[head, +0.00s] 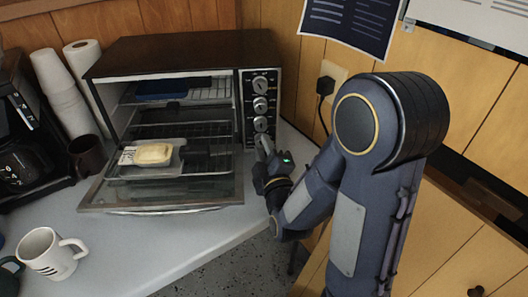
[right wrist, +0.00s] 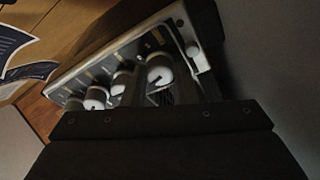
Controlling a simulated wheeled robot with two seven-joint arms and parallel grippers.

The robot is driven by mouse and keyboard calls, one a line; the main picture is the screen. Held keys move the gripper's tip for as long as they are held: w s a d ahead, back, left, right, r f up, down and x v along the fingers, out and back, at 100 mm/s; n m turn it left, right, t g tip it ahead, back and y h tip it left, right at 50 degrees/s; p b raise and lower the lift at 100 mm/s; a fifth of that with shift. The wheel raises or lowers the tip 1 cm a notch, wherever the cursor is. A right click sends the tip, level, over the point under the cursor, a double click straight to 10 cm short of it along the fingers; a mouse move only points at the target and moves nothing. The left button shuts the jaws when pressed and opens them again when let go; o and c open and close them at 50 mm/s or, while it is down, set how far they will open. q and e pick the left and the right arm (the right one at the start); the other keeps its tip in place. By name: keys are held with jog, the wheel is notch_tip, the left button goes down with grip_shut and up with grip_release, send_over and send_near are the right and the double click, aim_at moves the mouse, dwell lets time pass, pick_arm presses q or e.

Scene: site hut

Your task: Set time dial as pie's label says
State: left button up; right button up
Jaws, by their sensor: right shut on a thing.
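The toaster oven (head: 180,55) stands on the counter with its glass door open. A pale pie (head: 153,154) in a tray sits at the oven's opening; its label (head: 127,156) shows at the left, too small to read. The oven's control panel (head: 247,110) carries a column of dials, including the upper dial (head: 260,84). My right gripper (head: 264,148) is at the bottom of the panel, shut on the lowest dial (right wrist: 160,71), which it mostly hides in the head view. The right wrist view shows the other dials (right wrist: 121,84) beside it. My left gripper is out of view.
A striped mug (head: 43,252) stands at the front left of the counter. A coffee maker (head: 22,150), paper cups (head: 62,95) and a dark mug (head: 87,155) are left of the oven. A plug (head: 325,86) sits in the wall to the right.

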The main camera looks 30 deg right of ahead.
dwell(0.4)
jog(key=o, duration=0.7)
jog(key=shift+s+a+f, duration=0.1)
jog(key=shift+s, duration=0.2)
jog(key=shift+b+v, duration=0.4)
jog(key=shift+v, duration=0.75)
jog(key=b+v, duration=0.3)
jog(key=b, duration=0.3)
jog(key=shift+f, duration=0.2)
jog(key=shift+r+b+v, duration=0.2)
jog(key=shift+b+v, duration=0.75)
jog(key=shift+b, duration=0.25)
